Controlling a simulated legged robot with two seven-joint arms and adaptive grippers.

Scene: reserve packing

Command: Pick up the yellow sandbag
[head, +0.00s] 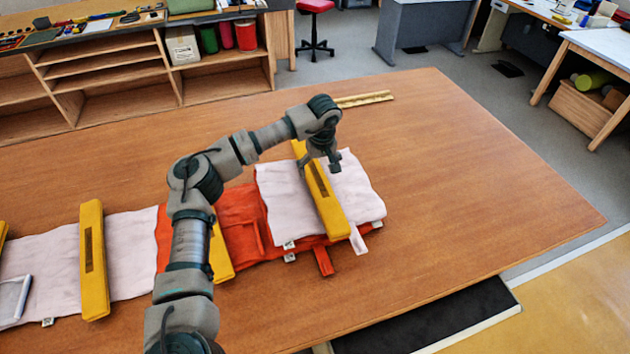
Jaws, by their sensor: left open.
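A long yellow sandbag (328,210) lies across the white fabric (356,188) at the right end of the folded canopy. My left gripper (319,166) is open and points down at the upper half of this sandbag. Its fingers appear to straddle or hover just over the bag; contact is hard to tell. A second yellow sandbag (220,258) lies on the red fabric (243,222), partly hidden behind my left arm. A third yellow sandbag (94,262) lies across the white fabric at left, and another (3,234) shows at the left edge. My right gripper is out of view.
The wooden table (470,220) has free room to the right and in front of the fabric. A wooden strip (364,99) lies behind the gripper. A white frame-like object (14,298) lies at the left edge. Shelves (105,75) and a red stool (315,8) stand beyond the table.

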